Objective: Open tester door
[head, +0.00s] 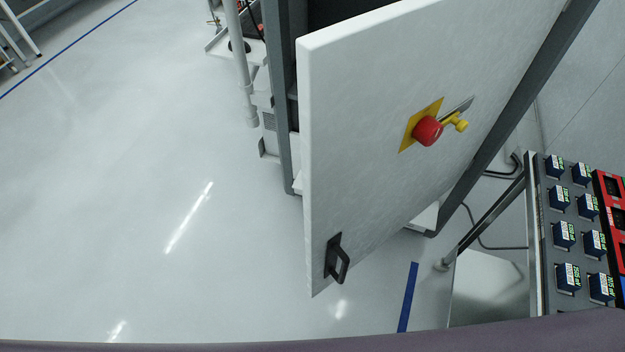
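The tester door (375,130) is a large white panel in the middle right of the head view. It stands partly open, swung out from the dark grey tester frame (283,110), with a dark gap behind its upper left edge. A black handle (337,260) sits at the door's lower left corner. A red emergency button (427,130) on a yellow plate and a yellow knob or key (456,122) are mounted on the door. Neither of my grippers shows in the view, and nothing visible touches the handle.
A rack (545,235) with several small dark blue units and red parts stands at the right. A blue tape strip (408,297) lies on the floor below the door. The pale floor (140,180) to the left is clear. A grey pipe (240,60) stands left of the frame.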

